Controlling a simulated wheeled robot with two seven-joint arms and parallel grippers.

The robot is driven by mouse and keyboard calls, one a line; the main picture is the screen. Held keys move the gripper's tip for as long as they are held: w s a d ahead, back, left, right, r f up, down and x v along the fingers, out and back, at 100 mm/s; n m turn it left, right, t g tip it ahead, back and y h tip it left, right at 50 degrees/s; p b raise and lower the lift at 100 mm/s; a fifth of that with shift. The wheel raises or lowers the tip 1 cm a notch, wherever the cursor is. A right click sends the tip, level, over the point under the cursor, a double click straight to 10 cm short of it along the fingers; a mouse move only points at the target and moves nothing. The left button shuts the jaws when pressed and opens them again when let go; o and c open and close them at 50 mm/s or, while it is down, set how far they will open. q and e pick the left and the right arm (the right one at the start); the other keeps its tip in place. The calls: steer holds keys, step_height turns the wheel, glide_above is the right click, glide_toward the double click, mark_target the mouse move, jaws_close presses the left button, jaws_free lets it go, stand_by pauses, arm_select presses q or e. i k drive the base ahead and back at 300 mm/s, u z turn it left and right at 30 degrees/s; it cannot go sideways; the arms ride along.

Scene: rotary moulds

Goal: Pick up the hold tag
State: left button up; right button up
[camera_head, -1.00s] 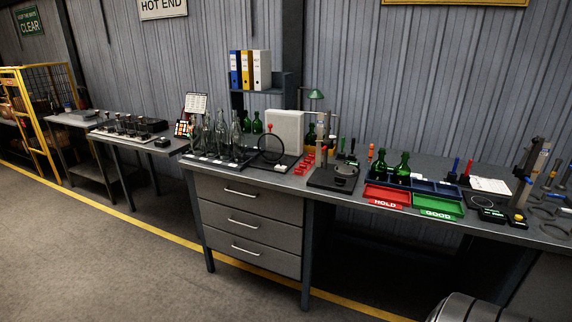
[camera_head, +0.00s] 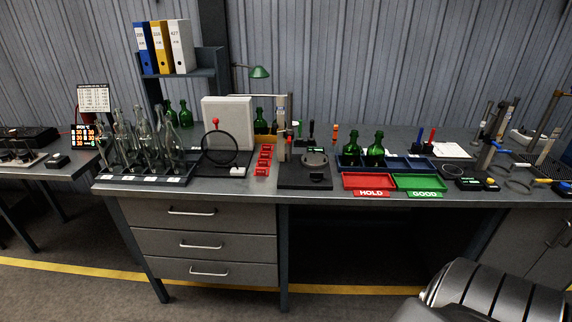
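Several small red tags (camera_head: 263,160) lie in a column on the bench, between the black ring on its stand and the gauge stand; they look like the hold tags, but their print is too small to read. A red tray (camera_head: 368,181) marked HOLD sits at the bench's front edge, to the right of the tags. A green tray (camera_head: 419,182) marked GOOD is beside it. Neither of my grippers shows in the head view.
Clear bottles stand in a dark rack (camera_head: 147,177) left of the tags. A gauge stand (camera_head: 305,174) is just right of them. Green bottles (camera_head: 376,150) stand behind the red tray. A drawer unit (camera_head: 200,240) is below the bench, with open floor in front.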

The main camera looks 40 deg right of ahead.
mark_target(259, 170)
steer(key=z, duration=0.9)
steer(key=i, duration=0.85)
steer(key=z, duration=1)
